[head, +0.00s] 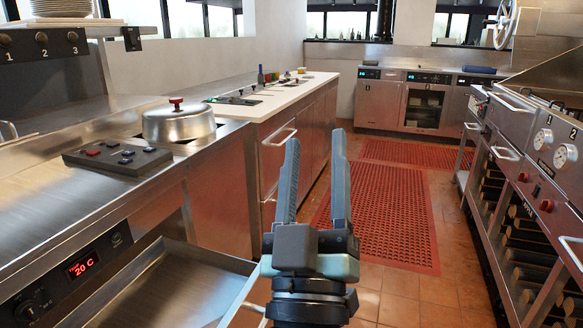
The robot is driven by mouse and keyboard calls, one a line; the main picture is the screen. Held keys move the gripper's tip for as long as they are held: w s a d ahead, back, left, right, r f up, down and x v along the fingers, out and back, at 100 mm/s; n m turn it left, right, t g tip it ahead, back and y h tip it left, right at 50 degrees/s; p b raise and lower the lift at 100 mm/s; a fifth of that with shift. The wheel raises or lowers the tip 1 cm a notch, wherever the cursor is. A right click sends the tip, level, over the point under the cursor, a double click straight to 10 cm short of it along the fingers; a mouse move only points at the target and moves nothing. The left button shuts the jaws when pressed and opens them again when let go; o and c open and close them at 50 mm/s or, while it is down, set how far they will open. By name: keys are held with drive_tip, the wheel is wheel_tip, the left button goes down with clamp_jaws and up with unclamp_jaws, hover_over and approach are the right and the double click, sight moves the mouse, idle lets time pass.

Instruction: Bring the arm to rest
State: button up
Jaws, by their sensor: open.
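My gripper (313,170) shows in the lower middle of the head view, its two dark grey fingers pointing up and away. The fingers stand apart with nothing between them. My gripper is held over the aisle, to the right of the steel counter, and appears to touch nothing. Part of my arm behind the wrist is out of view below.
A steel counter (130,200) on the left holds a domed lid (179,122) and a button panel (117,156). A tray or open drawer (160,290) juts out at lower left. Red mats (385,215) cover the aisle. The grill unit (540,150) stands right.

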drive_tip(key=s+a+r+m+t+y, duration=0.1)
drive_tip(key=s+r+m, duration=0.1)
drive_tip(key=s+r, duration=0.45)
drive_tip(key=s+a+r+m+t+y, duration=0.15)
drive_tip(key=s+r, duration=0.25)
drive_tip(key=r, duration=0.6)
wheel_tip(320, 180, up, 25)
drive_tip(key=p, duration=2.6)
drive_tip(key=shift+w+f, duration=0.15)
drive_tip(key=shift+w, duration=0.2)
drive_tip(key=shift+s+f+g, duration=0.1)
drive_tip(key=shift+g, duration=0.25)
